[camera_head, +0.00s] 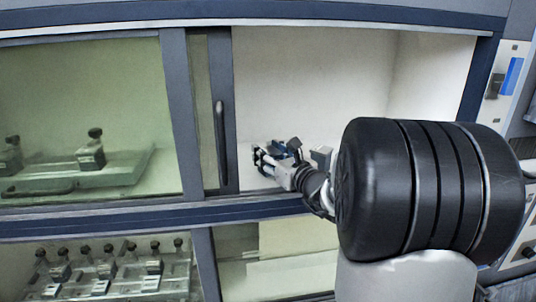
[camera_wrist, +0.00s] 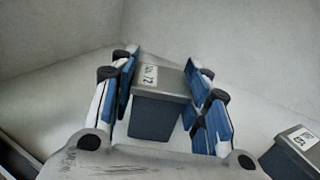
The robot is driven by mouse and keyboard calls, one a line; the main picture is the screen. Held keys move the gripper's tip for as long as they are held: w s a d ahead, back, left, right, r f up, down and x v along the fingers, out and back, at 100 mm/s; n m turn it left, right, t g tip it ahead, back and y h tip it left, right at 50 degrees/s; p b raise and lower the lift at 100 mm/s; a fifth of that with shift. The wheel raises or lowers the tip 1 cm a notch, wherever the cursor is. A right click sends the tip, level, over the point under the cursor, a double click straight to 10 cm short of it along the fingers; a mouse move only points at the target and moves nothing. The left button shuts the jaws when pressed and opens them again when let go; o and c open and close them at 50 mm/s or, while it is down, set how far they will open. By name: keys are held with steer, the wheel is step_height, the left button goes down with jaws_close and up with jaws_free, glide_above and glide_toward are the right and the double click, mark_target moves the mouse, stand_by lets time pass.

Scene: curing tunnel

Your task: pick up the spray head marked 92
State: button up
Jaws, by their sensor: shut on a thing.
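A dark blue-grey block with a lighter grey top (camera_wrist: 158,112), a spray head, sits between my fingers in the wrist view. In the head view my gripper (camera_head: 264,160) is inside the open right bay of the cabinet, low near the floor, and the held block is mostly hidden there. I cannot tell whether the block touches the floor.
A similar labelled block (camera_wrist: 292,155) stands to the right of my gripper; its number is unclear. The sliding door's dark handle (camera_head: 221,143) is just left of the opening. Behind the left glass, a tray (camera_head: 118,172) holds similar pieces. Several more stand on the lower shelf.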

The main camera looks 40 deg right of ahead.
steer(key=shift+f, duration=0.1)
steer(key=shift+f, duration=0.1)
steer(key=o, duration=1.4)
steer(key=shift+c, duration=0.2)
